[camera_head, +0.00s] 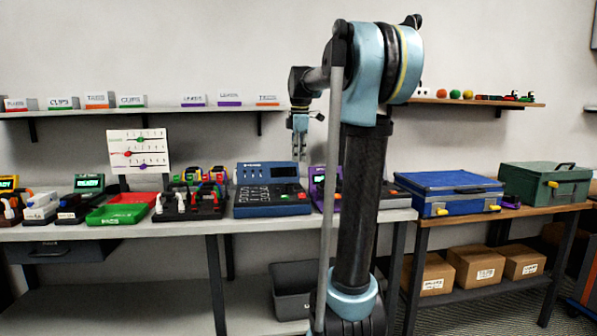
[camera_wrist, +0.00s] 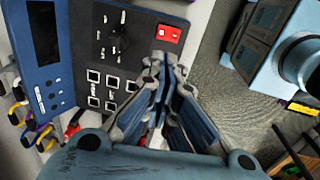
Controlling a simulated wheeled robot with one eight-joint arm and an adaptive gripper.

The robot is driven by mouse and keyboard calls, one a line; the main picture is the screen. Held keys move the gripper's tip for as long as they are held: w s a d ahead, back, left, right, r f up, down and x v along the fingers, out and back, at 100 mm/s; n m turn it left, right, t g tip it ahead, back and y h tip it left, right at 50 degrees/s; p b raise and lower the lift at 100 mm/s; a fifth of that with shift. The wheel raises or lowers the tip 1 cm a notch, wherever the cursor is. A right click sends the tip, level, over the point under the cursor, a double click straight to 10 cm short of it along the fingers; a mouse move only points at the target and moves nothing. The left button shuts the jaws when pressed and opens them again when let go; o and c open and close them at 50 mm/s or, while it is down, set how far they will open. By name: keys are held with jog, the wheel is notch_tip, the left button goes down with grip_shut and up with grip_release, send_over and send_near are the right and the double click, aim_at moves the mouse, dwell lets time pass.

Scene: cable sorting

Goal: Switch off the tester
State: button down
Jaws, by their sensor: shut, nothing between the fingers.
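The tester (camera_head: 270,190) is a blue box with a dark socket panel, on the bench left of my arm in the head view. In the wrist view, the tester (camera_wrist: 102,58) fills the upper left, and its small screen (camera_wrist: 43,38) looks dark. A red switch (camera_wrist: 168,33) with white marks sits at the panel's corner. My gripper (camera_head: 299,153) hangs above the tester, pointing down. In the wrist view, my gripper (camera_wrist: 165,68) is shut and empty, its tips just below the switch in the picture. I cannot tell the exact height gap.
A rack with coloured connectors (camera_head: 190,200) stands left of the tester, beside red and green trays (camera_head: 112,214). A purple device (camera_head: 318,186) stands close on its right, partly behind my arm. A blue case (camera_head: 445,193) lies further right. A shelf of label cards (camera_head: 130,110) runs along the wall.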

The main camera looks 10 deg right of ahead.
aim_at(297, 196)
jog(key=f, duration=0.4)
jog(key=w+f, duration=0.1)
jog(key=f, duration=0.7)
jog(key=shift+w+f, duration=0.3)
jog(key=shift+f, duration=0.1)
jog(key=shift+a, duration=0.15)
